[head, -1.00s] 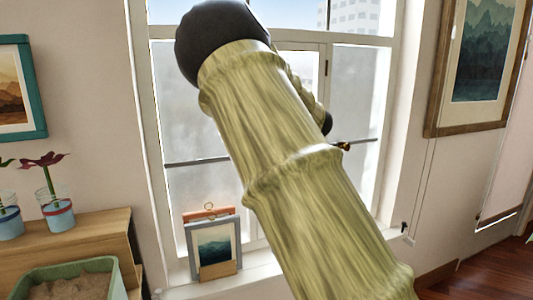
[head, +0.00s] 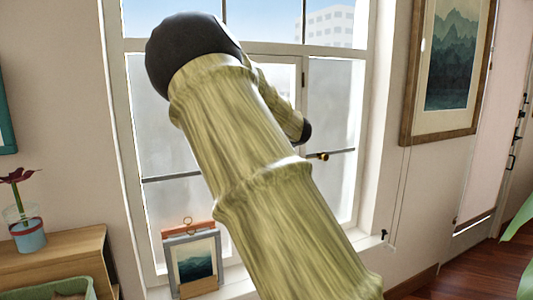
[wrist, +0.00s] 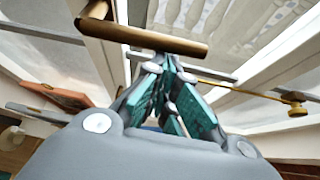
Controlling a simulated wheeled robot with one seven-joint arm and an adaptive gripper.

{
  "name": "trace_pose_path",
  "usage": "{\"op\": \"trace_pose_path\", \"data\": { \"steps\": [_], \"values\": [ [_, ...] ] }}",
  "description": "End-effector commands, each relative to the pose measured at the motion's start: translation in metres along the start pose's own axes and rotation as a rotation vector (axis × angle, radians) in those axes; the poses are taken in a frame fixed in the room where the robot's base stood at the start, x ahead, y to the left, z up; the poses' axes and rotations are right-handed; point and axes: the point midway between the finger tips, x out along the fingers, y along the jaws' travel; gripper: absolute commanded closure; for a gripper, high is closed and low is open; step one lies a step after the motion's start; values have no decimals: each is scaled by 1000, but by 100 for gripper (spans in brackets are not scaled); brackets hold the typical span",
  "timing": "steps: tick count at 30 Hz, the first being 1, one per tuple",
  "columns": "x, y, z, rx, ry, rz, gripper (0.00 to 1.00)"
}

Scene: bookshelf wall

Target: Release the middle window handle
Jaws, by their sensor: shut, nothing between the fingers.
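The window (head: 330,110) stands ahead in the head view, with my arm across its middle. A bronze, bar-shaped handle (wrist: 150,38) on a pale frame member lies across the top of the wrist view. My gripper (wrist: 166,64) has teal finger pads that meet at the tips. It is shut and empty. Its tips are just below the handle in the picture; I cannot tell if they touch it. In the head view my gripper is hidden behind my arm.
A dark bar with a brass end (head: 322,156) crosses the window; a brass knob (wrist: 295,100) shows in the wrist view. A small picture on a stand (head: 193,262) is on the sill. A wooden shelf (head: 62,247) stands left. A framed picture (head: 447,65) hangs right.

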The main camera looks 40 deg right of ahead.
Motion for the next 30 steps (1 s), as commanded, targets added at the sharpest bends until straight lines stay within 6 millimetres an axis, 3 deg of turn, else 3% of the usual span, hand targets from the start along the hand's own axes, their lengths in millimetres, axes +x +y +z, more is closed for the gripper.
{"op": "trace_pose_path", "data": {
  "steps": [12,21,30],
  "values": [
    [23,7,-40,-5,2,9,100],
    [-38,9,-34,-5,-1,9,100],
    [-74,10,-34,-5,1,9,100]
  ]
}}
